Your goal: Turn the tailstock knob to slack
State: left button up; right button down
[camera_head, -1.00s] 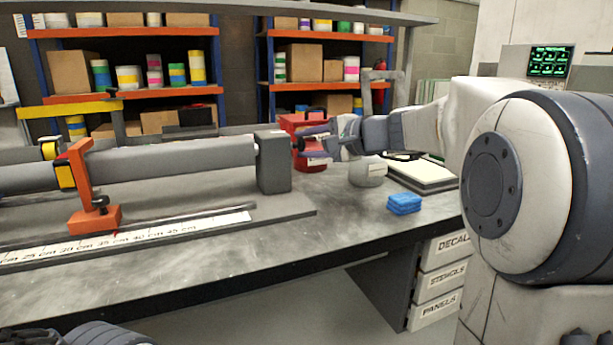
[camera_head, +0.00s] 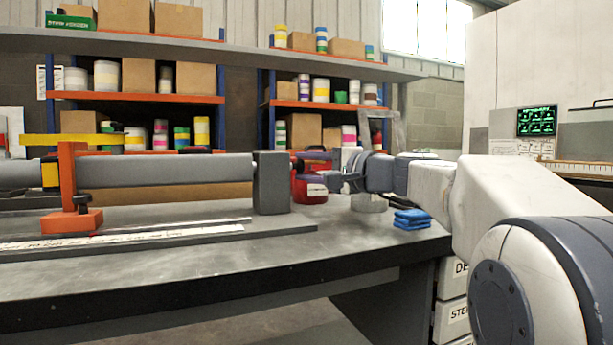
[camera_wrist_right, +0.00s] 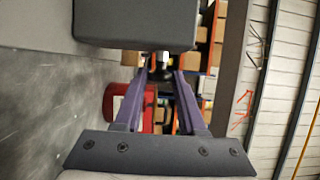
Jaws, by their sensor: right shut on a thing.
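The tailstock (camera_head: 271,183) is a dark grey block at the right end of the long grey tube (camera_head: 165,170) on the bench. It shows close at the top of the right wrist view (camera_wrist_right: 135,22). My right gripper (camera_head: 312,181) reaches in from the right, beside the tailstock's right face. In the wrist view, its two purple fingers (camera_wrist_right: 158,76) come together around a small pale and dark piece, the tailstock knob (camera_wrist_right: 160,62). The fingers mostly hide the knob, so I cannot tell its turn angle. My left gripper is not in view.
A red container (camera_head: 310,191) stands behind my right gripper. Blue folded cloths (camera_head: 412,219) lie near the bench's right end. An orange stand (camera_head: 68,190) supports the tube at left. The front of the bench (camera_head: 200,270) is clear. Shelves with boxes and tins line the back.

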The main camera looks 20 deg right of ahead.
jog(key=shift+f, duration=0.1)
jog(key=c, duration=0.5)
grip_release()
jog(key=p+v, duration=0.1)
jog(key=v, duration=0.8)
jog(key=shift+s+d, duration=0.1)
jog(key=shift+d, duration=0.05)
jog(key=shift+s+d, duration=0.15)
jog(key=shift+s, duration=0.4)
jog(key=shift+p, duration=0.4)
